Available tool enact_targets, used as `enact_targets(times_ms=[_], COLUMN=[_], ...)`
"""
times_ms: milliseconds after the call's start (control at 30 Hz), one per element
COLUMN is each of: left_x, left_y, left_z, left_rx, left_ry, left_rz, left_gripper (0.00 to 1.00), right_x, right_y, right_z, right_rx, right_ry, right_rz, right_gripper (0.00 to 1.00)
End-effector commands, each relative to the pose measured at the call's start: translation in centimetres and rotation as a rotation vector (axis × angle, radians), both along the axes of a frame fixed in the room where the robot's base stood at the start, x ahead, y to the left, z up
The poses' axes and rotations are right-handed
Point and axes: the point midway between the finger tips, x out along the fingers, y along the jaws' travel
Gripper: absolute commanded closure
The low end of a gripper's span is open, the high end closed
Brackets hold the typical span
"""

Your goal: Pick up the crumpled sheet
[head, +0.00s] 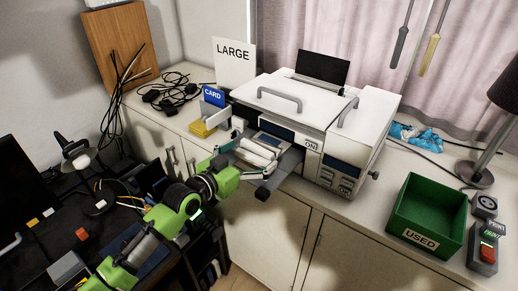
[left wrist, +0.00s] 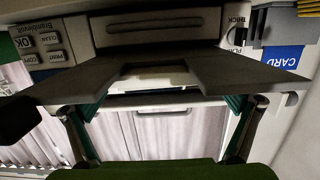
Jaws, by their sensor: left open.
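My left gripper (head: 240,160) is open at the front of the white printer (head: 300,125), by its dark tray (head: 275,176). In the left wrist view the fingers (left wrist: 165,112) are spread wide on either side of the tray, with nothing seen gripped between them. A pale piece (left wrist: 155,86) shows in the slot there. Pale, roll-like shapes (head: 258,152) lie at the printer's front in the head view. I cannot tell whether either is the crumpled sheet. My right gripper is not in view.
A green bin marked USED (head: 428,212) stands on the counter at the right, by a lamp (head: 476,172) and a device with a red button (head: 488,252). Cables (head: 165,94) and a CARD holder (head: 212,108) are at the left.

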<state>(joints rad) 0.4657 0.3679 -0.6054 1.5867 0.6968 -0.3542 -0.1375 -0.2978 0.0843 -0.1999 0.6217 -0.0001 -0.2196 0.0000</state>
Motion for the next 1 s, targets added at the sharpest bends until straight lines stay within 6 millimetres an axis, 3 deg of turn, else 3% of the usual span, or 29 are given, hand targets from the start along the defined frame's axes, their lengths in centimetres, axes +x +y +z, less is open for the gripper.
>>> enact_targets(times_ms=[100, 233, 567, 700, 1000], left_x=[1.2, 2.3, 2.8, 2.8, 2.7], left_y=[-1.5, -2.1, -2.4, -2.4, -2.4], left_z=[0.4, -0.2, -0.4, -0.4, -0.3], left_rx=[-0.003, -0.001, -0.001, -0.001, -0.001], left_ry=[0.002, 0.001, 0.001, 0.001, 0.001], left_rz=[-0.001, -0.001, -0.001, -0.001, 0.000], left_gripper=[0.00, 0.00, 0.00, 0.29, 0.29], right_x=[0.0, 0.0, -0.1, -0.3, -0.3], right_y=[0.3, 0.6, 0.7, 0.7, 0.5], right_z=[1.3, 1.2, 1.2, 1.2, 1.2], right_rx=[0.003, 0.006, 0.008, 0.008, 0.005], right_ry=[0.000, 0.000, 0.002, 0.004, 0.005], right_rz=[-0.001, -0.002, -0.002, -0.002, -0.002], right_gripper=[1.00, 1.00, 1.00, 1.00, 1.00])
